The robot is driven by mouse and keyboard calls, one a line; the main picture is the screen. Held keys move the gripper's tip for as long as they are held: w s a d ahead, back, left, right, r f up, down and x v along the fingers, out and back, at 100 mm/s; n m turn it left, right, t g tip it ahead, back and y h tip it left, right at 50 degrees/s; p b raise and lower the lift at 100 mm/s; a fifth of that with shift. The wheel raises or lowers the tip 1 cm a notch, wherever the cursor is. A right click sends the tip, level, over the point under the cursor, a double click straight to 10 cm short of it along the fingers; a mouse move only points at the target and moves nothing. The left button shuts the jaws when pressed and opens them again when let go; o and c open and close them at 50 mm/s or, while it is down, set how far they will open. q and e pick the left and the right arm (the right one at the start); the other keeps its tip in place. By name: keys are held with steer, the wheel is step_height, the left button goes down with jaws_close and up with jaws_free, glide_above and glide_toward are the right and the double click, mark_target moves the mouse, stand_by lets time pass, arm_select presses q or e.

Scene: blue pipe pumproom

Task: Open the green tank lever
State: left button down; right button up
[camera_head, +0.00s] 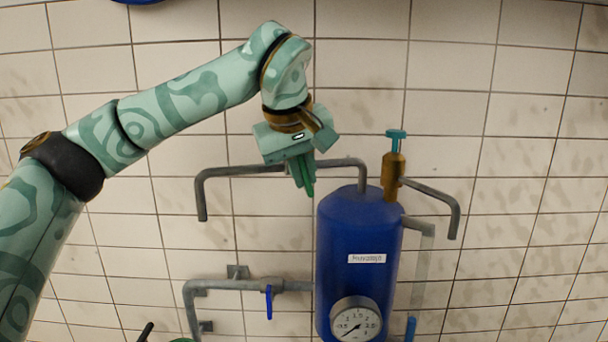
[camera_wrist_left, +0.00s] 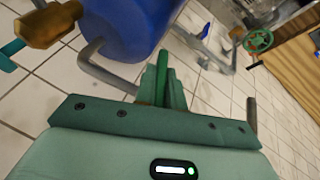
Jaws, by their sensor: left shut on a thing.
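The green tank lever (camera_head: 309,187) is a thin dark green handle at the upper pipe, left of the blue tank (camera_head: 345,235). My left gripper (camera_head: 302,178) comes down on it from above and is shut on it. In the left wrist view the lever (camera_wrist_left: 162,70) stands between the closed fingers of my left gripper (camera_wrist_left: 160,86), and the grip hides its lower part. The blue tank also shows there (camera_wrist_left: 125,25). My right gripper is in neither view.
A brass valve with a teal handle (camera_head: 396,140) stands on the tank top. A gauge (camera_head: 356,320) is on the tank's front. A blue lever (camera_head: 269,302) hangs from the lower left pipe. A green handwheel (camera_wrist_left: 258,40) shows in the wrist view. Tiled wall lies behind.

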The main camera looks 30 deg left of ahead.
arm_select(q)
steer(key=shift+s+a+f+n+t+h+b, duration=0.1)
steer(key=shift+n+t+h+b, duration=0.55)
steer(key=shift+t+h+b, duration=2.1)
steer(key=shift+s+a+f+n+t+h+b, duration=0.15)
steer(key=shift+n+t+b, duration=0.65)
steer(key=shift+b, duration=4.25)
steer(key=shift+w+a+f+n+t+h+b, duration=0.1)
steer(key=shift+n+t+h+b, duration=0.45)
steer(key=shift+t+h+b, duration=2.2)
steer(key=g+y+b, duration=0.1)
steer(key=y+b, duration=0.1)
steer(key=y, duration=0.1)
steer(key=shift+g, duration=0.4)
steer(key=shift+r, duration=0.1)
steer(key=c, duration=1.6)
jaws_free()
steer(key=shift+c, duration=0.2)
steer(key=shift+o, duration=0.8)
steer(key=shift+a, duration=0.1)
